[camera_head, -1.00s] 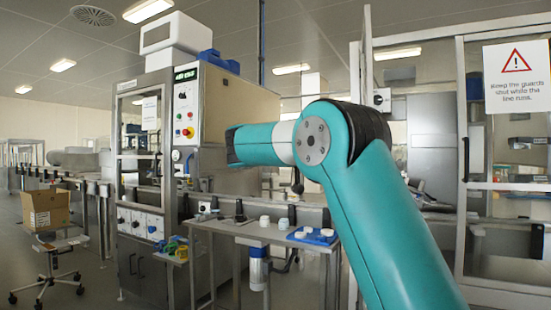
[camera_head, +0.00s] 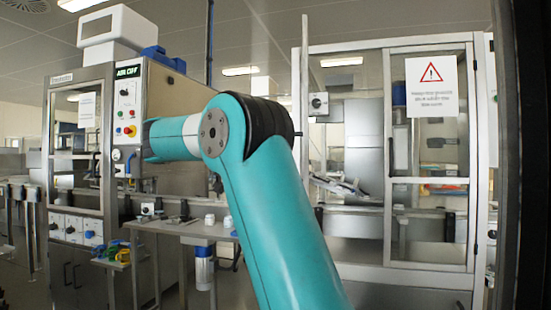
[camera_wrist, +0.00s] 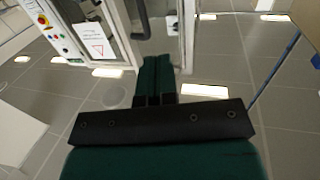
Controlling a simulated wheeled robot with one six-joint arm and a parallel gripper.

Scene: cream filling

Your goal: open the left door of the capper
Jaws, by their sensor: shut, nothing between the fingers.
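My gripper (camera_wrist: 156,78) shows in the wrist view with its dark green fingers together, empty and touching nothing. In the head view my arm hides it. No label tells which machine is the capper. A guarded cabinet (camera_head: 389,70) stands at the right with a framed clear door (camera_head: 428,185) that looks closed and bears a warning sign (camera_head: 432,86). At its left a narrow upright panel (camera_head: 304,90) shows edge-on, seemingly a door standing out. A machine with a control panel (camera_head: 127,104) stands at the left, with a clear front door (camera_head: 75,128).
A narrow bench (camera_head: 205,232) with white pieces stands between the machines, partly behind my arm. A blue-and-white canister (camera_head: 203,270) hangs below it. A dark upright (camera_head: 512,150) fills the right edge. The wrist view shows ceiling and a tilted machine with a sign (camera_wrist: 92,41).

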